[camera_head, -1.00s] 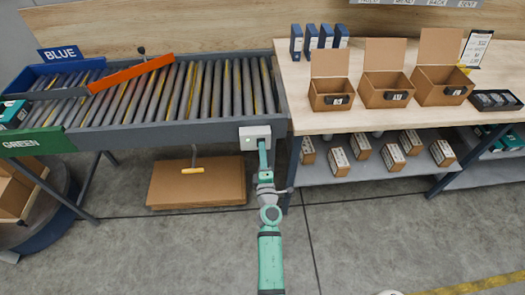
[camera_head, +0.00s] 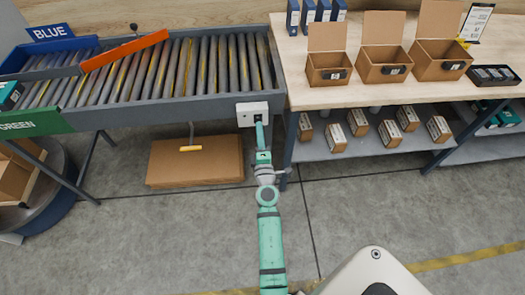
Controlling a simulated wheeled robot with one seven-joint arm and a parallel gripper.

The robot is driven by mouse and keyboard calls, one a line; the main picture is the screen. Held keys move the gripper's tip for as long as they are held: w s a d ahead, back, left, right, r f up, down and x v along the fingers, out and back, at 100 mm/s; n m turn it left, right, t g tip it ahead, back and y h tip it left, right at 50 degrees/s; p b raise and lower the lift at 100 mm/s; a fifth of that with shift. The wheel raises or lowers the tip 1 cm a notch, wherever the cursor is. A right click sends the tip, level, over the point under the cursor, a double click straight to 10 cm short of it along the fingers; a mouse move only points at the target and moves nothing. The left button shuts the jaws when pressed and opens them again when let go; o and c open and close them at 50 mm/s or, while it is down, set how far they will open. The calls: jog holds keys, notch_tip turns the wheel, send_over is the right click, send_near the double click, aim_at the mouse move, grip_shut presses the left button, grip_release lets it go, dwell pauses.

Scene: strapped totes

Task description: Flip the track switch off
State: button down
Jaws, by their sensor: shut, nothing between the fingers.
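A small light-grey switch box (camera_head: 247,112) is fixed to the front side of the roller track (camera_head: 168,113), at its right end. A dark part shows on the box's face; whether the switch stands on or off is too small to tell. My green arm reaches up from below, and my gripper (camera_head: 261,126) is shut and empty, at or just in front of the box's lower right part. I cannot tell whether it touches the switch. My gripper partly covers the box.
An orange diverter bar (camera_head: 125,50) lies across the rollers. A workbench (camera_head: 315,95) with open cartons stands right of the track. The floor in front is clear.

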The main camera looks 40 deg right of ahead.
jog(key=r+v, duration=0.2)
jog(key=v, duration=0.9)
jog(key=shift+s+r, duration=0.2)
jog(key=shift+s, duration=0.1)
jog(key=shift+w, duration=0.1)
jog(key=s+a+f+m+y, duration=0.25)
jog(key=s+a, duration=0.25)
jog(key=a, duration=0.5)
jog(key=s+a+f+m+y, duration=0.2)
jog(key=s+a+y, duration=0.3)
jog(key=a, duration=0.6)
jog(key=s+a+r+m+y, duration=0.1)
jog(key=s+a+r+m, duration=0.2)
jog(key=s+a, duration=0.2)
jog(key=s+a+r+m+y, duration=0.2)
jog(key=s+a, duration=0.4)
jog(key=s, duration=0.5)
jog(key=shift+r+m+g, duration=0.4)
jog(key=shift+r+m, duration=0.2)
jog(key=shift+m, duration=0.35)
jog(key=shift+s, duration=0.1)
